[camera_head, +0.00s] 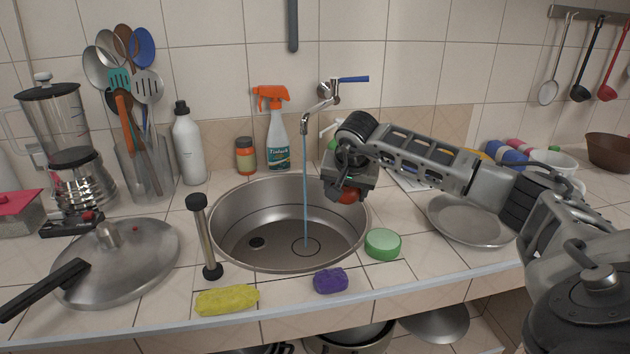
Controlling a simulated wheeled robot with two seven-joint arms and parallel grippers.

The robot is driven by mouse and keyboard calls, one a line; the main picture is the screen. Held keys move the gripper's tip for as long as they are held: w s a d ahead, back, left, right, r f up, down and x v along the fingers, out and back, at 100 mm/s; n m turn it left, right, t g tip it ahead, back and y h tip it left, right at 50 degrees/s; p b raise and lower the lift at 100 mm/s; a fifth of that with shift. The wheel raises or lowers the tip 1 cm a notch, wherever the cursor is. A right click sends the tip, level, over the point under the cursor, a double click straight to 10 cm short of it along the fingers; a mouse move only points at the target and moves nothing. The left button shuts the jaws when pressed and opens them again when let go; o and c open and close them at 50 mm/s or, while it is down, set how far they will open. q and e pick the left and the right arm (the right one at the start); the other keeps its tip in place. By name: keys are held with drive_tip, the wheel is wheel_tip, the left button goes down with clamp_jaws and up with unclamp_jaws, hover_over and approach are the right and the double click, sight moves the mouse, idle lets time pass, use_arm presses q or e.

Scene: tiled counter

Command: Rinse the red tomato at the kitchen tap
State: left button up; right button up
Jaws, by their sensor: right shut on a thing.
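The red tomato (349,196) is held at the fingertips of my right gripper (346,192), mostly hidden by the gripper. The gripper is shut on it above the right rim of the round metal sink (225,225). The tap (318,103) on the back wall has a blue lever (353,79). A thin bluish stream of water (305,190) runs from the tap straight down into the sink. The tomato is to the right of the stream, apart from it. My left gripper is not in view.
A green round container (382,243), a purple sponge (330,281) and a yellow cloth (227,299) lie along the sink's front. A black-ended cylinder (205,238) stands at its left. A spray bottle (277,135) and a jar (245,155) stand behind. A metal plate (462,222) lies right, under my arm.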

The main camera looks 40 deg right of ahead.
sight(358, 193)
drive_tip(key=shift+r, duration=0.1)
drive_tip(key=shift+s+d+r+p, duration=0.25)
drive_tip(key=shift+s+r+p, duration=0.1)
drive_tip(key=shift+s+r, duration=0.35)
drive_tip(key=shift+s+d+r+p, duration=0.3)
drive_tip(key=shift+s+r, duration=0.25)
drive_tip(key=shift+s, duration=0.15)
drive_tip(key=shift+s+d+r, duration=0.15)
drive_tip(key=shift+s+r, duration=0.55)
drive_tip(key=shift+s, duration=0.25)
